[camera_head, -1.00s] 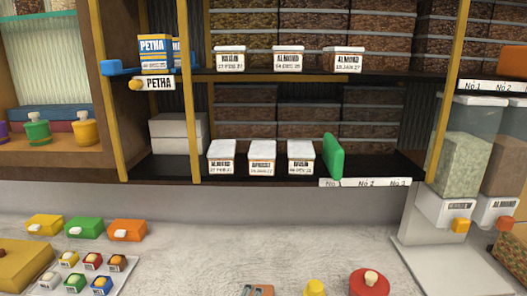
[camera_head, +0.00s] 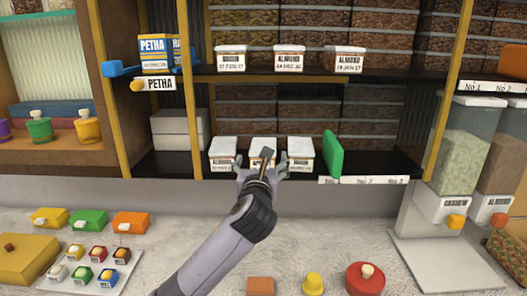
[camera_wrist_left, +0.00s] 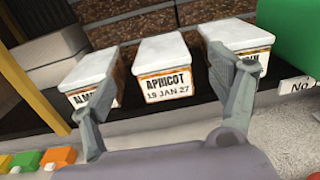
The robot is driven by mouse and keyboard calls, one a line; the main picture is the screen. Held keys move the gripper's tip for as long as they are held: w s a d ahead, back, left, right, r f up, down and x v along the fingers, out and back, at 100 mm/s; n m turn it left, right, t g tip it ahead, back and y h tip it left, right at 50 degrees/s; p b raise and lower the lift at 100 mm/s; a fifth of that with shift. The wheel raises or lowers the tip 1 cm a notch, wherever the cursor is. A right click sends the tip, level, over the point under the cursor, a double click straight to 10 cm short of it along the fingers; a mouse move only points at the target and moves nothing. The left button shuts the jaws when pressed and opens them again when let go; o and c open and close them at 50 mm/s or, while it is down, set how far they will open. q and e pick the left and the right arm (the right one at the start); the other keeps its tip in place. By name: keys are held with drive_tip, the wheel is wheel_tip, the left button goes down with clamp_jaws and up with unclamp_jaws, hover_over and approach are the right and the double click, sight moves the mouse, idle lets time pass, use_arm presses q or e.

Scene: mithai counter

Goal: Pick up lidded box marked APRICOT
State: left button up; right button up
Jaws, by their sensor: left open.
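The lidded box marked APRICOT (camera_wrist_left: 167,88) has a white lid and a label reading 19 JAN 27. It stands upright on the dark lower shelf as the middle of three similar boxes. In the head view its white lid (camera_head: 263,142) shows behind my left gripper (camera_head: 262,162), which hides most of its front. In the wrist view my left gripper (camera_wrist_left: 152,88) is open and empty. Its fingers point at the shelf, with the APRICOT box showing between them. I cannot tell if they reach past its front face. My right gripper is not in view.
A box marked ALMOND (camera_head: 222,153) stands close on the left, and another white-lidded box (camera_head: 300,154) close on the right. A green upright piece (camera_head: 333,155) stands farther right. The upper shelf (camera_head: 394,78) runs above. A yellow post (camera_head: 189,95) stands left.

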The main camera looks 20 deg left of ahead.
sight(263, 145)
use_arm(q)
drive_tip(key=p+x, duration=0.1)
drive_tip(key=x, duration=0.4)
drive_tip(key=shift+w, duration=0.35)
drive_tip(key=p+x, duration=0.1)
drive_tip(key=x, duration=0.3)
drive_tip(key=shift+w+r, duration=0.1)
drive_tip(key=shift+w, duration=0.05)
drive_tip(key=shift+w+a, duration=0.15)
drive_tip(key=shift+w, duration=0.25)
drive_tip(key=shift+s, duration=0.1)
drive_tip(key=shift+c, duration=0.4)
drive_tip(key=c, duration=1.2)
